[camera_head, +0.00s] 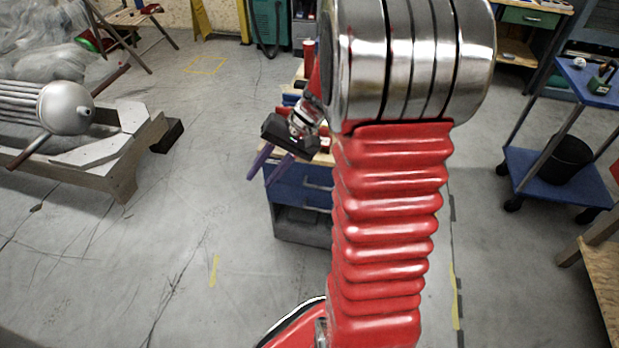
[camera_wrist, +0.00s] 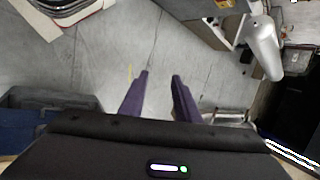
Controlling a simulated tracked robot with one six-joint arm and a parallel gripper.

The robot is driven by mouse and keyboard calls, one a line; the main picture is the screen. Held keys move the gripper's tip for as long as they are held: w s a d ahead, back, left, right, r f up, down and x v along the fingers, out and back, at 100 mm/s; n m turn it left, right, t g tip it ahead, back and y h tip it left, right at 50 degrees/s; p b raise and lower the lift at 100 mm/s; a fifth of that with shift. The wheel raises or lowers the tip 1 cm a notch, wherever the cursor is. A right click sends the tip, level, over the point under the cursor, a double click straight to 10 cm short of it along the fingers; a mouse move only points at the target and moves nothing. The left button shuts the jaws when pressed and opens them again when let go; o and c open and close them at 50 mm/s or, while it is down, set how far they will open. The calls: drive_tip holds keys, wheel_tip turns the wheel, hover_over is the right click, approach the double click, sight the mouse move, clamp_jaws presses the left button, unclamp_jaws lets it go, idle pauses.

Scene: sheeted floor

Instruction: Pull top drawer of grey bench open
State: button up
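The bench (camera_head: 303,226) is a small drawer unit with blue drawer fronts and a grey lower part, standing upright beyond my arm. Its upper blue drawer front (camera_head: 292,188) looks closed, and a pale handle (camera_head: 319,187) shows on it; my arm hides its right side. My gripper (camera_head: 260,180) has two purple fingers, spread apart and empty. It is at the unit's upper left, and I cannot tell the exact gap. In the wrist view the open fingers (camera_wrist: 160,75) have only bare floor between them. A blue and grey unit (camera_wrist: 45,102), likely the bench, shows at left.
Items lie on the wooden benchtop (camera_head: 322,158). A wooden frame with a silver cylinder (camera_head: 66,108) stands at left. A blue cart (camera_head: 560,180) with a black bucket (camera_head: 569,158) stands at right. The floor (camera_head: 170,240) left of the bench is clear.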

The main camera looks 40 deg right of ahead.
drive_tip(key=w+d+f+m+t+y, duration=0.2)
drive_tip(key=w+d+f+m, duration=0.1)
drive_tip(key=d+f, duration=0.45)
drive_tip(key=m+t+h, duration=0.4)
drive_tip(key=m+t, duration=0.6)
approach(321, 188)
drive_tip(key=s+d, duration=0.2)
drive_tip(key=s, duration=0.1)
drive_tip(key=shift+a+r, duration=0.1)
drive_tip(key=shift+a, duration=0.1)
drive_tip(key=x, duration=1.3)
drive_tip(key=shift+w+a, duration=0.2)
drive_tip(key=shift+w, duration=0.15)
drive_tip(key=shift+c, duration=0.2)
